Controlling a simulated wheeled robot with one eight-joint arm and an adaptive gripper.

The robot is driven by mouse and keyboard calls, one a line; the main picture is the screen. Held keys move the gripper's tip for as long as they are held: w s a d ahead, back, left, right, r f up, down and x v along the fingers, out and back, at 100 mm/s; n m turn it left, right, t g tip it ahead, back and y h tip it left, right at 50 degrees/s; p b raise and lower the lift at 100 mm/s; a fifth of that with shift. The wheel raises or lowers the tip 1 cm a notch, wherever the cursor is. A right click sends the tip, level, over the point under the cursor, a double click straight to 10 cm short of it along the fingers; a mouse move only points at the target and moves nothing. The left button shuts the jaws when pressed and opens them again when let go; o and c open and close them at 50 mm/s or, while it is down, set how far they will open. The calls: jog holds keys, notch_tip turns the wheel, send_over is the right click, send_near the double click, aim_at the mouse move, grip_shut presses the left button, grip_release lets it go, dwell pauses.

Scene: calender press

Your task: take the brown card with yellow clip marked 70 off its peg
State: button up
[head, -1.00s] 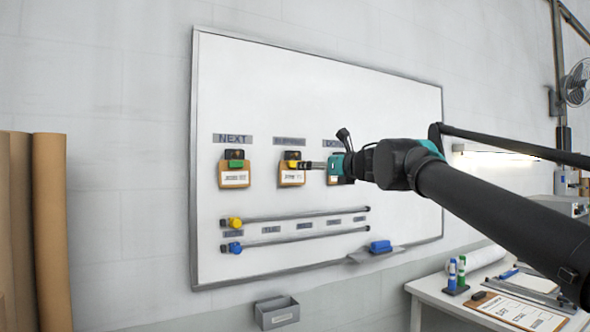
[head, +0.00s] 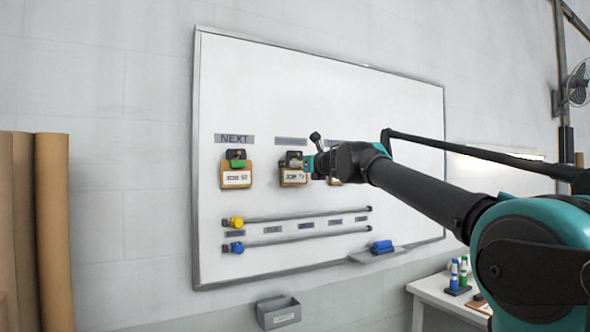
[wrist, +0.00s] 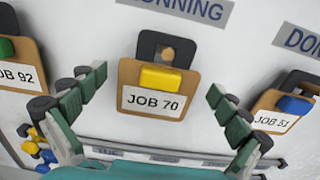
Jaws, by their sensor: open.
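The brown card marked JOB 70 (wrist: 146,101) hangs on its peg (wrist: 167,55) under the RUNNING label, centred in the wrist view. Its yellow clip (wrist: 161,78) sits at the card's top. In the head view the card (head: 293,178) is on the whiteboard, its clip largely hidden by my gripper. My gripper (wrist: 158,97) is open, with one finger on each side of the card in the wrist view and no visible contact. In the head view my gripper (head: 308,164) is close in front of the card's right side.
A green-clipped card (head: 236,176) hangs to the left under NEXT. A blue-clipped card (wrist: 275,115) hangs to the right. Two rails (head: 300,219) with yellow and blue magnets run below. The whiteboard (head: 350,90) is bare above the labels.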

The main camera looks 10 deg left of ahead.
jog(key=shift+x, duration=0.85)
jog(key=c, duration=0.9)
jog(key=shift+o, duration=0.2)
jog(key=shift+r, duration=0.2)
jog(key=shift+s+d+r, duration=0.1)
jog(key=shift+s+r, duration=0.05)
jog(key=v, duration=1.7)
jog(key=shift+s+d, duration=0.25)
jog(key=shift+s, duration=0.05)
